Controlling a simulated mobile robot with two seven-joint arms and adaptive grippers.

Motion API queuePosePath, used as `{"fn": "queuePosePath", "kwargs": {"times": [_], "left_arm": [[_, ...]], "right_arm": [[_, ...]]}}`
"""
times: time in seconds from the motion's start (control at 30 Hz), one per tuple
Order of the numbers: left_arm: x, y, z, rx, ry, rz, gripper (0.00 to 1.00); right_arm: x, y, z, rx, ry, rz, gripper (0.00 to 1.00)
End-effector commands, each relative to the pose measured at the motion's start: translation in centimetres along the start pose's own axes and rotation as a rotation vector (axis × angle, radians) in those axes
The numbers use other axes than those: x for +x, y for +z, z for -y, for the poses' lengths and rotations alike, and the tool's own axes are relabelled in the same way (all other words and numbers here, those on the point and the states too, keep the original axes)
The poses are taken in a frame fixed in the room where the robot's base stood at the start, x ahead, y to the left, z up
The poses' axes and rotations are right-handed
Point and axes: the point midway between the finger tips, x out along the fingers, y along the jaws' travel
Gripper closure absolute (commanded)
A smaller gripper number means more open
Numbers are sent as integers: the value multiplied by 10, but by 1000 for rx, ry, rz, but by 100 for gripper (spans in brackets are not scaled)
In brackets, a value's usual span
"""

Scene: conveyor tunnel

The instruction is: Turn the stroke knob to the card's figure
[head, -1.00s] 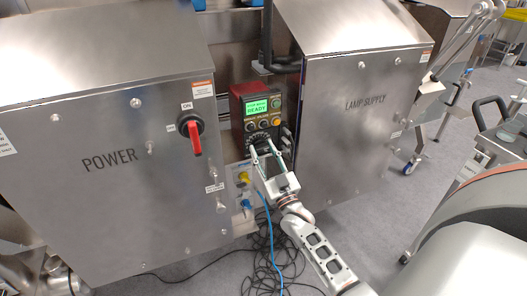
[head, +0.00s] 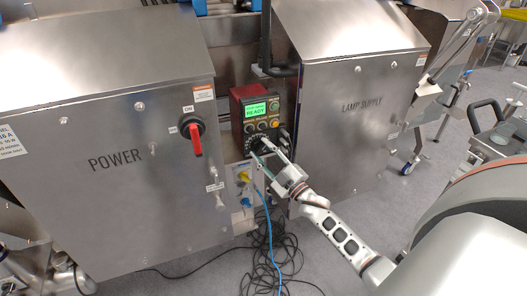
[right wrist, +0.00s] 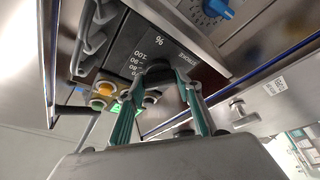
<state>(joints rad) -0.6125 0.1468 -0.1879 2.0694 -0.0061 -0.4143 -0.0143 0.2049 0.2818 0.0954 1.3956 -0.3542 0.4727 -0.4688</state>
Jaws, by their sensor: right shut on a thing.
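The stroke knob (right wrist: 159,72) is a black knob on a dark panel in the right wrist view, beside the word STROKE, a % sign and printed figures such as 100 and 90. My right gripper (right wrist: 162,84) has its green-padded fingers on both sides of the knob, shut on it. In the head view my right gripper (head: 262,148) reaches the lower part of the control unit (head: 237,110), below a green display (head: 255,109) reading READY. The fingers hide most of the knob there, and I cannot read its setting. I cannot make out the card. My left gripper is not in view.
The POWER cabinet (head: 110,190) with a red switch handle (head: 195,138) stands left of the unit. The LAMP SUPPLY cabinet (head: 350,125) stands close on the right. A blue cable (head: 270,235) and coiled black cables (head: 262,262) hang and lie below.

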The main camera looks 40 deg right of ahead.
Motion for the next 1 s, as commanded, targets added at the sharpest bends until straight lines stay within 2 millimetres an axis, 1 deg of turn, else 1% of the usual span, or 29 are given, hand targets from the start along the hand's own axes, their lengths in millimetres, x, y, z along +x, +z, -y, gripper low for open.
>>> {"fn": "queuePosePath", "kwargs": {"times": [0.2,0.57,0.6,0.67,1.0], "left_arm": [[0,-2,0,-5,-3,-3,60],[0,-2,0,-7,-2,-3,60],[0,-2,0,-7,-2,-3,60],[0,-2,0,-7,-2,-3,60],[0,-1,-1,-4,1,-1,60]], "right_arm": [[0,0,-1,-31,-12,-1,87],[0,0,0,-33,-13,0,87],[0,0,0,-33,-13,-1,63],[0,0,0,-33,-13,-1,49],[-1,0,0,-32,-13,0,49]]}}
